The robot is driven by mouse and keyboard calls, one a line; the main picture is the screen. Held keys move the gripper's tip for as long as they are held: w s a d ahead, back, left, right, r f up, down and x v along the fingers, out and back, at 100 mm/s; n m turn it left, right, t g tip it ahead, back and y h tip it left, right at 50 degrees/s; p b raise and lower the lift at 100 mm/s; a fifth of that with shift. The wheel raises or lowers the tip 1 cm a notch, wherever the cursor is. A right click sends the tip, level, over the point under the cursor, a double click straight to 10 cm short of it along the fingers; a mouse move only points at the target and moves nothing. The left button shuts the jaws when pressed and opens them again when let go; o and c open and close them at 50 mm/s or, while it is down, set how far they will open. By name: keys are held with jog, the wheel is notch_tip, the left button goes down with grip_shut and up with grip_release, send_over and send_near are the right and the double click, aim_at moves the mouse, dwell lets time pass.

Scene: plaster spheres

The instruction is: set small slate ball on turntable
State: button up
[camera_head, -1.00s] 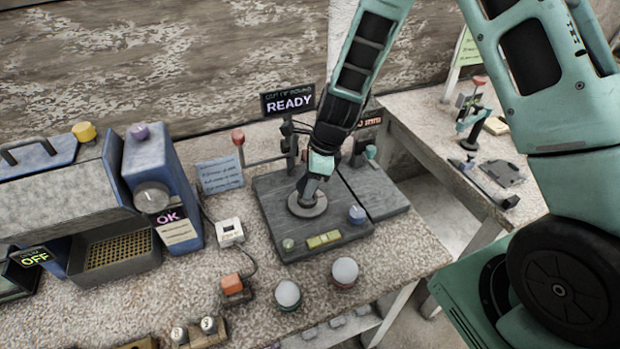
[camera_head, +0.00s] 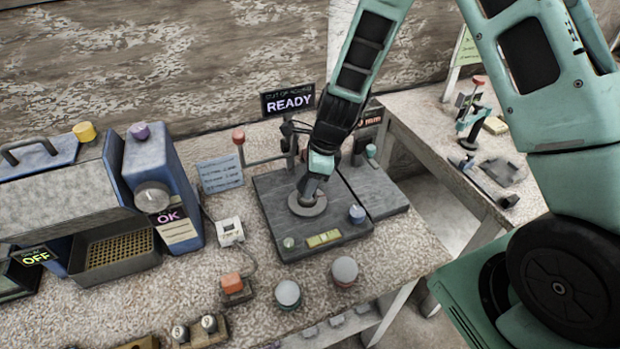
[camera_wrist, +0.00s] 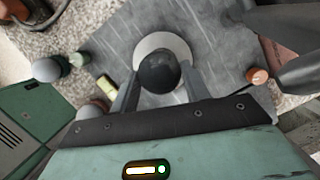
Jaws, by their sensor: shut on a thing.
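The small slate ball (camera_wrist: 160,72) shows in the wrist view as a dark sphere between my two fingers. My gripper (camera_wrist: 160,85) is shut on it. The ball is over the pale round disc of the turntable (camera_wrist: 178,41); whether it touches the disc I cannot tell. In the head view my gripper (camera_head: 309,190) points down at the turntable disc (camera_head: 318,208), which sits on a dark slab. There the ball is hidden by my gripper.
A sign reading READY (camera_head: 288,101) stands behind the slab. An orange button (camera_head: 232,283) is at left.

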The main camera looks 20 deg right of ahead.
jog(key=shift+f+b, duration=0.8)
jog(key=shift+f, duration=0.3)
dwell(0.7)
jog(key=o, duration=1.2)
jog(key=shift+r+p, duration=2)
